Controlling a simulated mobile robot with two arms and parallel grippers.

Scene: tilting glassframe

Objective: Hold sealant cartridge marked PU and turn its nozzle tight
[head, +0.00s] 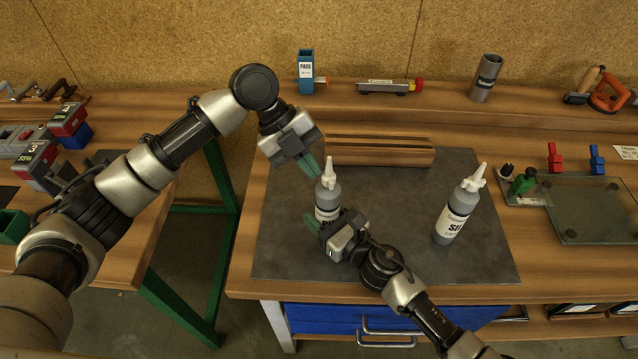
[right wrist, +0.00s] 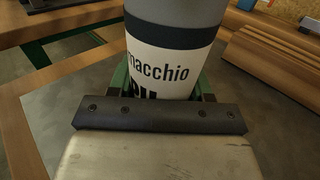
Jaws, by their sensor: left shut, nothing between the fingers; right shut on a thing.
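The sealant cartridge marked PU (head: 327,196) stands upright on the dark mat, grey with a white label and a white nozzle (head: 328,172) on top. My right gripper (head: 322,229) is shut on its lower body. In the right wrist view the cartridge (right wrist: 174,55) fills the space between the green fingers, and the gripper hides the lower label. My left gripper (head: 309,165) is shut and empty, its green fingertips pointing down just left of the nozzle. Whether they touch the nozzle I cannot tell.
A second cartridge (head: 458,209), its label reading roughly SIL, stands on the mat (head: 390,255) to the right. Wooden strips (head: 380,151) lie behind the PU cartridge. A glass pane (head: 600,210) lies at the right. Mat between the two cartridges is clear.

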